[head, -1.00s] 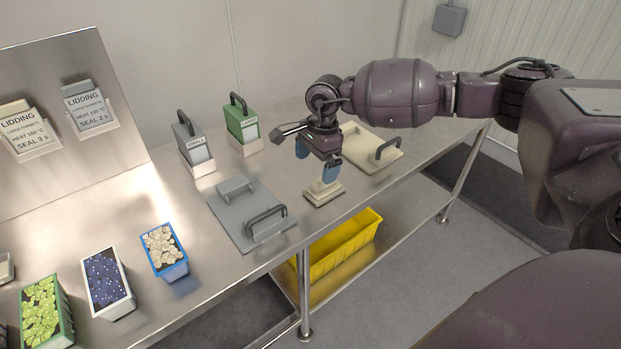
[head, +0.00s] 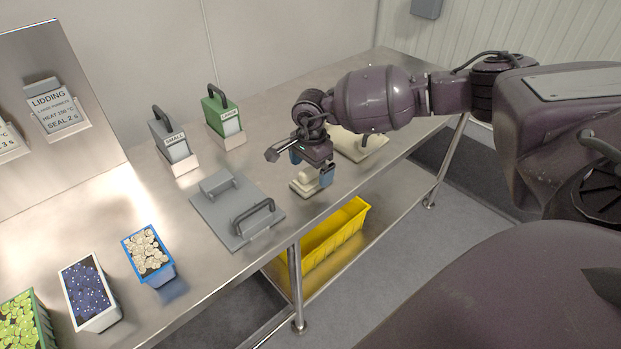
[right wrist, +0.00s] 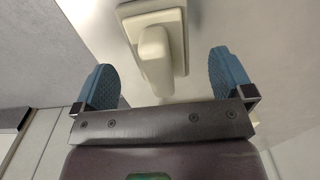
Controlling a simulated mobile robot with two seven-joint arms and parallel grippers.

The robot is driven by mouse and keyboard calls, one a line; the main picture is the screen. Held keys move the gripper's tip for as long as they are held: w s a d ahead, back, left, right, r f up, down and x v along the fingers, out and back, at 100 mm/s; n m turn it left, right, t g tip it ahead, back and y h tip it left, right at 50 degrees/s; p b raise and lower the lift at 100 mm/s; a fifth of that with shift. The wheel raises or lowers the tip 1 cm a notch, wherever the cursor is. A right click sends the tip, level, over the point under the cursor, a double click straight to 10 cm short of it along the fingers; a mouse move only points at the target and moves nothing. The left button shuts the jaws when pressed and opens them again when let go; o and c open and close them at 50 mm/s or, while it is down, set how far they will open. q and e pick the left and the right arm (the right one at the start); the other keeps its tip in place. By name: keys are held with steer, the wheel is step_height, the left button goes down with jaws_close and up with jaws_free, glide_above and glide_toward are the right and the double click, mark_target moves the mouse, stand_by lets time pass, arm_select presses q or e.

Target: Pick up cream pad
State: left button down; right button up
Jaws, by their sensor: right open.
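The cream pad (head: 304,188) is a small block with a raised grip, resting on the steel table (head: 330,205). In the right wrist view the pad (right wrist: 155,45) has a flat base, and its grip shows ahead of and between the two blue fingers. My right gripper (head: 311,168) is open, with its fingers on either side of the pad's grip and close to it. The gripper (right wrist: 166,80) also shows empty in the wrist view, with a gap on both sides of the grip. My left gripper is not in view.
A cream plate with a handle (head: 350,143) lies partly behind my right gripper. A grey plate with handles (head: 222,212) lies to the left. Grey (head: 172,140) and green (head: 222,115) handled blocks stand behind. Filled punnets (head: 148,255) stand front left. A yellow bin (head: 335,235) sits below.

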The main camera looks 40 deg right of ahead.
mark_target(311, 168)
step_height(311, 168, down, 3)
steer(key=shift+r, duration=0.1)
steer(key=c, duration=1)
steer(key=shift+r, duration=0.1)
steer(key=shift+r, duration=0.55)
steer(key=shift+r+p, duration=1.25)
steer(key=shift+r, duration=8.2)
